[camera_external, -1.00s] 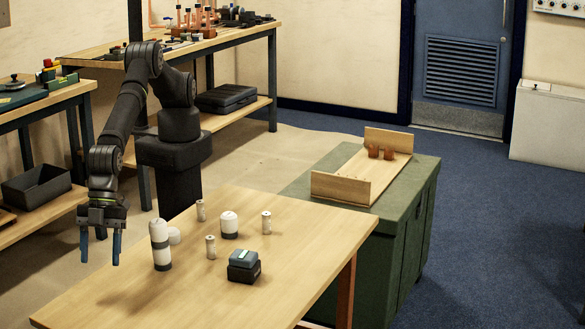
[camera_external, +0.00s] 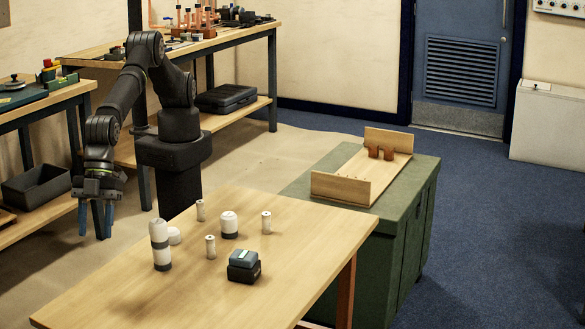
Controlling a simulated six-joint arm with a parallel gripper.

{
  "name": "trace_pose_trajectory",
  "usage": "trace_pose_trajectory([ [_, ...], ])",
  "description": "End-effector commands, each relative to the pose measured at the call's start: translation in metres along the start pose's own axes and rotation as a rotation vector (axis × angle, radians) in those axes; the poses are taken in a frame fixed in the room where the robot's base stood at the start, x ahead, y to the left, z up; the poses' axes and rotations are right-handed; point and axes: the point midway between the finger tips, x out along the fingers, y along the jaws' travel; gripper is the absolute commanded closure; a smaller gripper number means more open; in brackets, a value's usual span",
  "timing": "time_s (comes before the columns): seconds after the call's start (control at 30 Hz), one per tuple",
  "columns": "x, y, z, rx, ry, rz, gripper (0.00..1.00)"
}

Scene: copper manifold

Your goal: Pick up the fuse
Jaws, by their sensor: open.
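My gripper (camera_external: 95,230) hangs at the left, off the left edge of the wooden table, with blue fingers pointing down, open and empty. Three small white cylinders with darker ends look like fuses and stand upright on the table: one at the back left (camera_external: 200,210), one at the right (camera_external: 266,222) and one near the middle (camera_external: 210,247). I cannot tell which one the task means. My gripper is to the left of all of them and touches none.
A tall white-and-grey cylinder (camera_external: 160,246), a short white one (camera_external: 174,236) and a white-topped one (camera_external: 229,225) stand among them. A dark block (camera_external: 243,266) lies in front. The wooden table (camera_external: 130,300) is bare at its front. A wooden cradle (camera_external: 340,188) sits on a green chest (camera_external: 405,205).

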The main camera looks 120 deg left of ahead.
Motion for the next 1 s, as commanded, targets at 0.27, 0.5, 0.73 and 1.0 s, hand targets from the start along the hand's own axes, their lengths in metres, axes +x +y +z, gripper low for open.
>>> trace_pose_trajectory([
  [0.27,-0.070,-0.007,-0.033,0.005,-0.011,-0.004,0.53],
  [0.5,-0.089,-0.036,-0.004,0.051,-0.070,-0.018,0.53],
  [0.73,-0.117,-0.070,0.038,0.107,-0.148,-0.027,0.53],
  [1.0,-0.182,-0.122,0.144,0.216,-0.310,-0.009,0.53],
])
